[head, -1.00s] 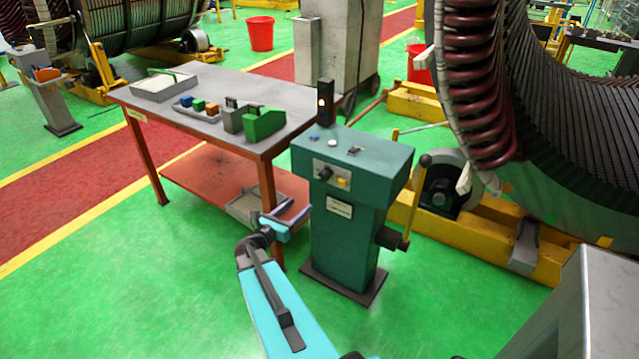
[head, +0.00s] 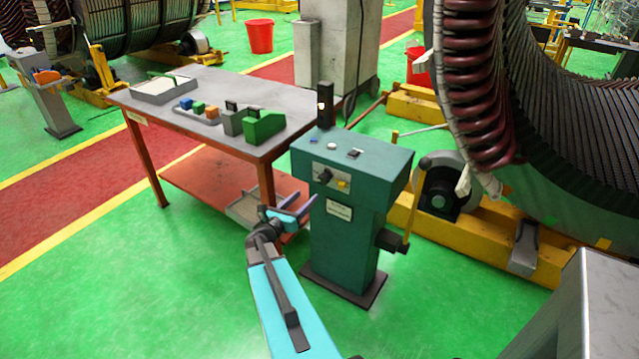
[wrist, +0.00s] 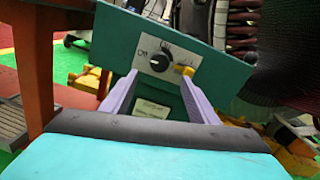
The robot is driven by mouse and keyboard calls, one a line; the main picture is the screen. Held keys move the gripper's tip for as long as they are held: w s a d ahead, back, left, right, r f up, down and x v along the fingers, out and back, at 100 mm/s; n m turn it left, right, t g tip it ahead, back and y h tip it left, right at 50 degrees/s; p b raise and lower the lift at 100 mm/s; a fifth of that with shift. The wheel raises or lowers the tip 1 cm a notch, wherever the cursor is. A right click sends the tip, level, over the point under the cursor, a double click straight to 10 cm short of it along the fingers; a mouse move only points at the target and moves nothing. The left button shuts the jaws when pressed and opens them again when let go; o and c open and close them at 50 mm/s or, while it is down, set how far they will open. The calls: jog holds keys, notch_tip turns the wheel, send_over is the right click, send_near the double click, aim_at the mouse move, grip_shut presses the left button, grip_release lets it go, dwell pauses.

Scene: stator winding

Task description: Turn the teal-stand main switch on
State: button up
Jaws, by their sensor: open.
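The teal stand (head: 345,225) stands upright on the floor right of the table. Its main switch is a black rotary knob (head: 325,176) on a pale plate on the front panel; the knob (wrist: 160,62) also shows in the wrist view, with lettering around it too small to read surely. A yellow part (head: 343,184) sits right of the knob. My gripper (head: 305,206) is open and empty, in front of the stand and below the knob's level. In the wrist view its purple fingers (wrist: 160,92) spread on either side below the knob, apart from it.
A table (head: 215,130) with a grey-green block (head: 262,125) and small coloured blocks stands left of the stand. A lever (head: 410,205) sticks out on the stand's right side. A large stator (head: 500,110) on a yellow frame is behind right. The floor in front is clear.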

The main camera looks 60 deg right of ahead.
aim_at(322, 181)
jog(key=shift+d+p, duration=1.35)
jog(key=shift+d, duration=4.1)
jog(key=c, duration=1.1)
jog(key=shift+o, duration=0.2)
